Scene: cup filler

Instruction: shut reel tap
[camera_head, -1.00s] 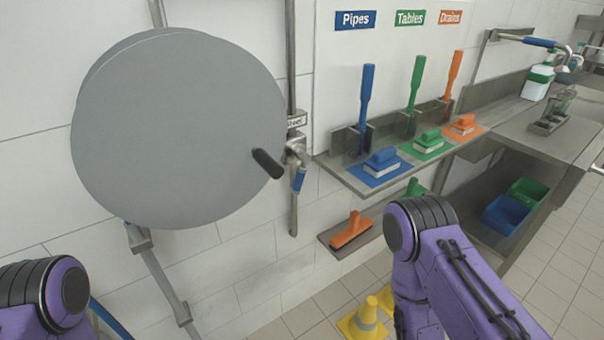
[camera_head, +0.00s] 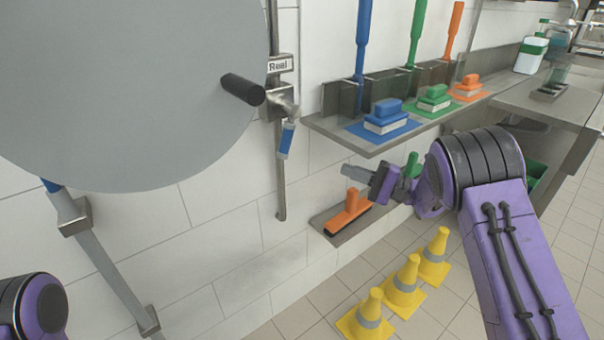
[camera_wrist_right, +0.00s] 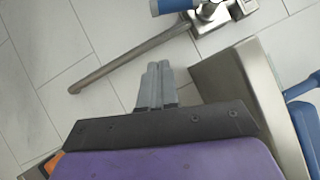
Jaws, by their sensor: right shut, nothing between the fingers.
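In the right wrist view the shut fingers (camera_wrist_right: 157,70) point toward the wall, and the blue lever end (camera_wrist_right: 172,6) shows at the top edge. At lower left in the head view only part of my left arm shows; its gripper is out of view.
A black reel handle (camera_head: 243,89) sticks out left of the tap. A steel shelf (camera_head: 330,132) with blue, green and orange brushes juts out above my right gripper. A lower shelf holds an orange squeegee (camera_head: 350,213). Yellow cones (camera_head: 403,285) stand on the floor.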

